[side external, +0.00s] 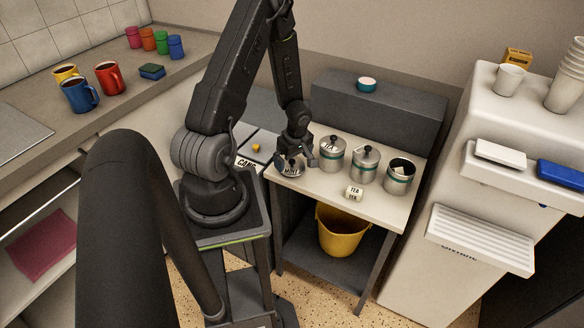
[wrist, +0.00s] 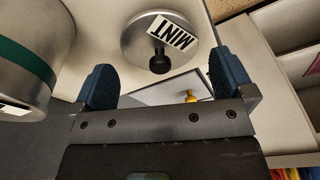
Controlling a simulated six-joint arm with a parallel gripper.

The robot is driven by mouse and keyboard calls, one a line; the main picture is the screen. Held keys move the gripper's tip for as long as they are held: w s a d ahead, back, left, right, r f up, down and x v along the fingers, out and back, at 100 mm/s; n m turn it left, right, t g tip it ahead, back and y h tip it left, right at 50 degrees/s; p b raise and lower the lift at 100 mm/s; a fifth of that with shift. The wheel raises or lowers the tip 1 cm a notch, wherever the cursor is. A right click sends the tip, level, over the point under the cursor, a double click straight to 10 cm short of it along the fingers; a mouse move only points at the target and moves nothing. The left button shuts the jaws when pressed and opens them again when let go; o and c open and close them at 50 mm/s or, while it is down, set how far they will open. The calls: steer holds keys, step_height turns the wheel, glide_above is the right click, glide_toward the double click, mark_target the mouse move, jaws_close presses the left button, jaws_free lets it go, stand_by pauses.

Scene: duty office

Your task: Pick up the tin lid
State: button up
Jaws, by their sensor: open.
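The tin lid (wrist: 140,42) is a round silver disc with a black knob and a white MINT label. In the wrist view it lies on the pale table top, near its edge. In the side view the lid (side external: 290,171) shows at the table's left end, partly hidden by my gripper. My gripper (wrist: 164,76) is open and empty, with a blue-padded finger on each side. The knob appears between the finger lines, just beyond the tips; I cannot tell the height gap. In the side view my gripper (side external: 297,160) is right over the lid.
Two lidded tins (side external: 332,153) (side external: 365,165) and an open tin (side external: 400,176) stand right of the lid. A small TEA block (side external: 354,192) lies in front. A dark grey box (side external: 378,112) stands behind. A yellow bucket (side external: 342,232) is below. The table's front right is clear.

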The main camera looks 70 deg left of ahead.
steer(key=shift+a+f, duration=0.15)
steer(key=shift+f, duration=1)
steer(key=shift+c, duration=0.5)
steer(key=c, duration=0.6)
steer(key=shift+r, duration=0.1)
